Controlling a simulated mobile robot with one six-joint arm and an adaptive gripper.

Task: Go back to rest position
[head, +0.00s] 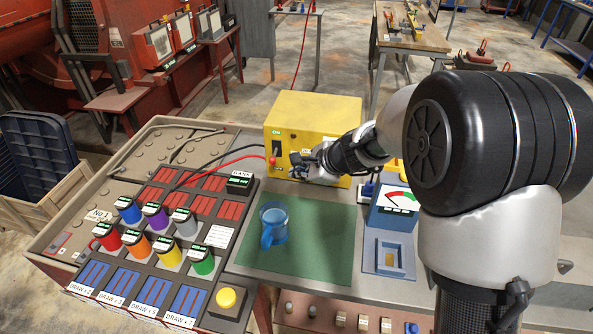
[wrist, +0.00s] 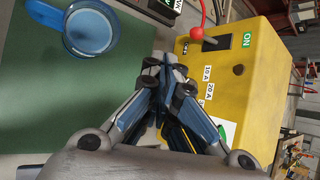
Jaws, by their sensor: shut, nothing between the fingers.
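My gripper (head: 308,163) is at the front of the yellow power box (head: 335,110), above the far edge of the green mat. Its fingers are shut with nothing between them. In the wrist view my gripper (wrist: 165,75) lies over the front face of the yellow box (wrist: 245,75). I cannot tell whether it touches the box. The gripper hides part of the box's front. My arm reaches in from the right side of the head view.
A blue mug (head: 273,222) stands on the green mat (head: 325,235). A blue meter (head: 393,208) stands to the right. Left is a panel with several coloured cylinders (head: 160,250) and a yellow button (head: 226,298). Red and black leads (head: 225,160) run to the box.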

